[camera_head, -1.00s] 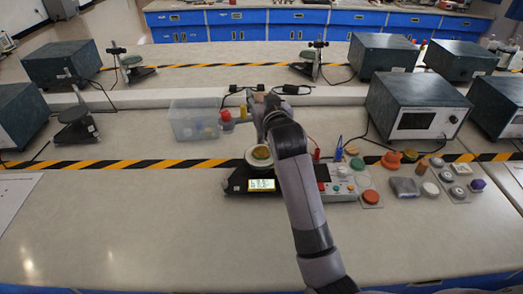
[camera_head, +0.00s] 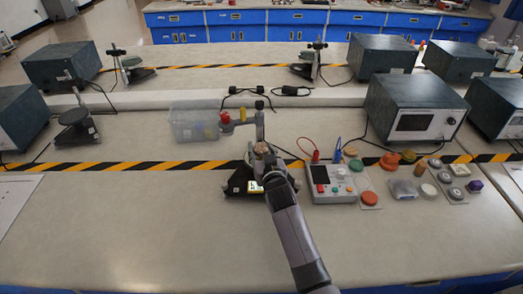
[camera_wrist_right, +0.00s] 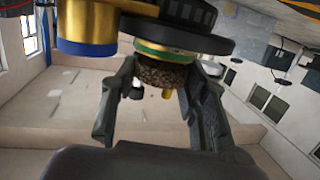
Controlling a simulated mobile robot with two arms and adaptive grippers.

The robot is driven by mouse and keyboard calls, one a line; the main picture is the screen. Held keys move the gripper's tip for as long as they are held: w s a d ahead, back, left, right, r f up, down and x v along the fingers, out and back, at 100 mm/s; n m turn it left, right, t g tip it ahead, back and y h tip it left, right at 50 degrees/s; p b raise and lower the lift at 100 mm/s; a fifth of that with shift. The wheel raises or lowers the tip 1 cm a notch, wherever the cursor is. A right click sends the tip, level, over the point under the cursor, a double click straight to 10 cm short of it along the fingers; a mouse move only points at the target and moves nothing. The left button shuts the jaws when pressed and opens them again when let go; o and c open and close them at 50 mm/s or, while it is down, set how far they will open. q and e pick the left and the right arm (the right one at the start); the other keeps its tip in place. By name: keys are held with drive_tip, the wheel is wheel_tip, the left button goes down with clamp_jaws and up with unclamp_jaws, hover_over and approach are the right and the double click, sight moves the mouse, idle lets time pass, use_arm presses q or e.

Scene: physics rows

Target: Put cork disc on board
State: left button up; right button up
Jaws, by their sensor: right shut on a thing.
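My right gripper (camera_head: 262,150) is over the small black device with a lit display (camera_head: 255,186), left of the middle of the bench. In the right wrist view its fingers (camera_wrist_right: 160,95) close on the sides of a brown, speckled, cork-like disc (camera_wrist_right: 165,74). A green and gold band (camera_wrist_right: 165,52) and black round parts (camera_wrist_right: 180,28) lie against the disc; I cannot tell if they touch it. Flat grey boards with round pieces on them lie at the right, one by the orange disc (camera_head: 369,198), one under grey discs (camera_head: 458,191). Which is the task's board is unclear. My left gripper is not in view.
A grey control box (camera_head: 328,183) with red and blue leads stands right of the gripper. A clear bin (camera_head: 194,120) and a stand with red and yellow parts (camera_head: 240,117) are behind. Several coloured discs crowd the right.

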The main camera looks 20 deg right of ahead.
drive_tip(key=shift+f, duration=0.3)
drive_tip(key=shift+f, duration=0.25)
drive_tip(key=o, duration=0.8)
drive_tip(key=shift+r, duration=0.1)
drive_tip(key=shift+c, duration=0.2)
drive_tip(key=shift+b, duration=0.35)
drive_tip(key=shift+r, duration=0.1)
